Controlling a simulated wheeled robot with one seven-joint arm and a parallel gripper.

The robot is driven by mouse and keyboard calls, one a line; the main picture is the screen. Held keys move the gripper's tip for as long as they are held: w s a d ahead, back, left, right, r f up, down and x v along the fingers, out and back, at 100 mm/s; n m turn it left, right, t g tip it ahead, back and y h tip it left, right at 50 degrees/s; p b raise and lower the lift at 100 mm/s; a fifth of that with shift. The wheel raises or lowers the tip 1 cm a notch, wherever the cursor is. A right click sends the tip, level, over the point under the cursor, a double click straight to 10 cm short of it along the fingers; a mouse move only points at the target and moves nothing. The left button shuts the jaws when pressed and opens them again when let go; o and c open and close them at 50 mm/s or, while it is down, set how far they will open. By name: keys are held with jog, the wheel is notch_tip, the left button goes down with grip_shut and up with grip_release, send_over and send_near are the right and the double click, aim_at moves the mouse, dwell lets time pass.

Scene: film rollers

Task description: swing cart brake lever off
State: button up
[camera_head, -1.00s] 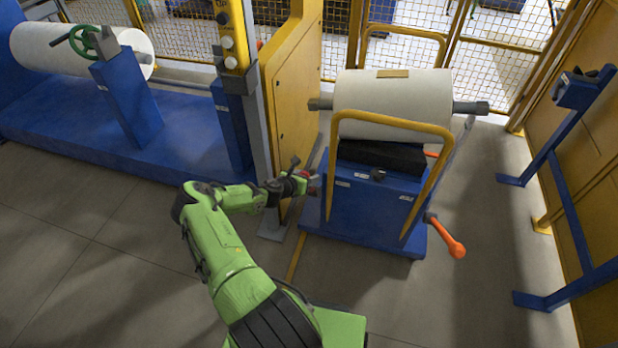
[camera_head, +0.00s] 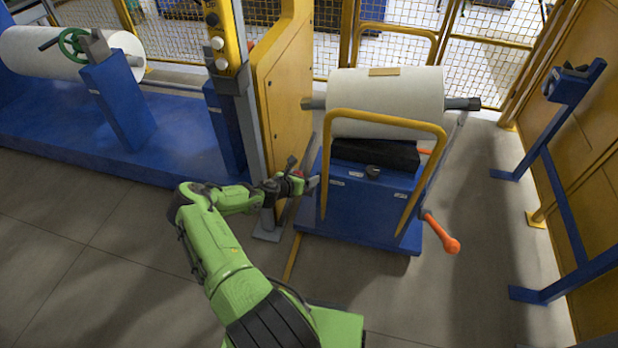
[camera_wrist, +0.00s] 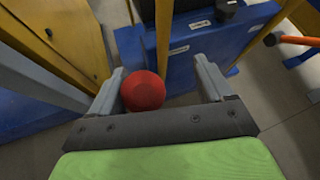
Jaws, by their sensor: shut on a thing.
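The blue cart (camera_head: 372,215) stands right of centre in the head view, with a yellow hoop frame. A red ball knob, which looks like the brake lever's end, shows in the wrist view (camera_wrist: 143,91) beside the cart's blue side. My gripper (camera_wrist: 158,85) has its two grey fingers on either side of this knob and is shut on it. The knob appears nearer the left finger. In the head view my gripper (camera_head: 312,183) is at the cart's left side, and the knob is not clearly visible there. The lever's shaft is hidden.
A white film roll (camera_head: 385,100) lies on top of the cart. An orange-handled lever (camera_head: 446,238) sticks out at the cart's right. A grey post and yellow panel (camera_head: 280,85) stand close to my gripper's left. Floor is clear in front of the cart.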

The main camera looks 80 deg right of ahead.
jog(key=shift+s+r+g, duration=0.25)
jog(key=shift+s+g, duration=0.05)
jog(key=shift+s, duration=0.05)
jog(key=s+p+v, duration=0.1)
jog(key=p+v, duration=0.2)
jog(key=v, duration=1.2)
jog(key=shift+s+a, duration=0.2)
jog(key=shift+a, duration=0.15)
